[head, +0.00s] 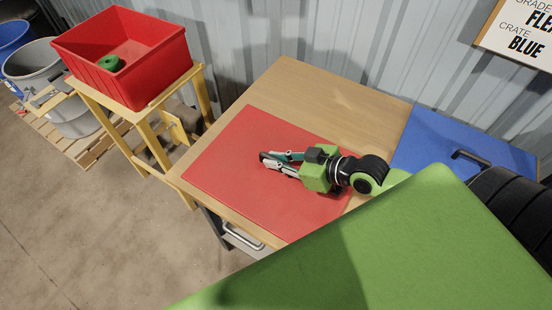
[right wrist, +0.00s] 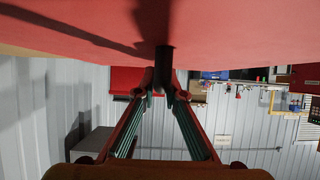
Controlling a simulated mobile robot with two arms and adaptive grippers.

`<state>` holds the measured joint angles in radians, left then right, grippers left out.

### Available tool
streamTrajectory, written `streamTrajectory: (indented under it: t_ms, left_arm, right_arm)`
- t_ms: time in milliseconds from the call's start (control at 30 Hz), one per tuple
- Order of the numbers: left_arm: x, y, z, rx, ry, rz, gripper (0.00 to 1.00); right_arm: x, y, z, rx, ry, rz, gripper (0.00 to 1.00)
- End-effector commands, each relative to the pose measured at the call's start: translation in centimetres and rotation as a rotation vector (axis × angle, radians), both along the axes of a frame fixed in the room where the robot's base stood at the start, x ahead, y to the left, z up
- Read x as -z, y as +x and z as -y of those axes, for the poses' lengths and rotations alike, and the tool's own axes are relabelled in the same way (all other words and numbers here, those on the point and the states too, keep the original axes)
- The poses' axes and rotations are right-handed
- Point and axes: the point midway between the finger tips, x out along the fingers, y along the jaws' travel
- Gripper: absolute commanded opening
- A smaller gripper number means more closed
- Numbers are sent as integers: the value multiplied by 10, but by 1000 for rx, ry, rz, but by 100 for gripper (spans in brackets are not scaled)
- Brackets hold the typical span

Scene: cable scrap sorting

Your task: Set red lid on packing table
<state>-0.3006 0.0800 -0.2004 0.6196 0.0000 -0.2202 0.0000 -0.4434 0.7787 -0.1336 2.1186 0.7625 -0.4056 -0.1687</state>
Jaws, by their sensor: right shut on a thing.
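The red lid (head: 225,165) is a flat red panel lying over the left part of the wooden packing table (head: 305,90). It looks flat on the tabletop, though any small gap under it cannot be told. My right gripper (head: 265,164) is low over the middle of the lid, shut on its dark handle. In the right wrist view the fingertips (right wrist: 163,82) meet at the dark handle (right wrist: 165,57), which joins the red lid (right wrist: 230,30). My left gripper is not in view.
A blue lid (head: 428,135) with a black handle lies on the table's right part. A red crate (head: 140,75) holding a green roll (head: 109,63) stands on a yellow wooden stand to the left. Grey and blue bins stand beyond it. A corrugated wall closes the back.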

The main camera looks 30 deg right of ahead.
Motion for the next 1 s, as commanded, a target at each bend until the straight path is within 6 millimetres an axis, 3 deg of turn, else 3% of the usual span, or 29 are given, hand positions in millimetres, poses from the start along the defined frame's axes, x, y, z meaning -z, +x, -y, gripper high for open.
streamTrajectory:
  t_ms: [67, 100, 133, 167, 567, 1000]
  left_arm:
    - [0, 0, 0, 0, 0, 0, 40]
    - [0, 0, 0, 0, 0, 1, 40]
    - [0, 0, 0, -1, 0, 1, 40]
    - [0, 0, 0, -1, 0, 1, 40]
    - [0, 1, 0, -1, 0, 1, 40]
    - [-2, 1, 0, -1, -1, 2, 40]
  right_arm:
    - [-1, 1, 0, 0, 1, 4, 0]
    - [1, 0, 0, 0, 0, 0, 18]
    - [0, 0, 0, 0, 0, 0, 26]
    - [0, 0, 0, 0, 0, 0, 27]
    - [-1, -2, 1, 0, -1, -2, 27]
    - [-25, -42, 25, 0, -3, -5, 27]
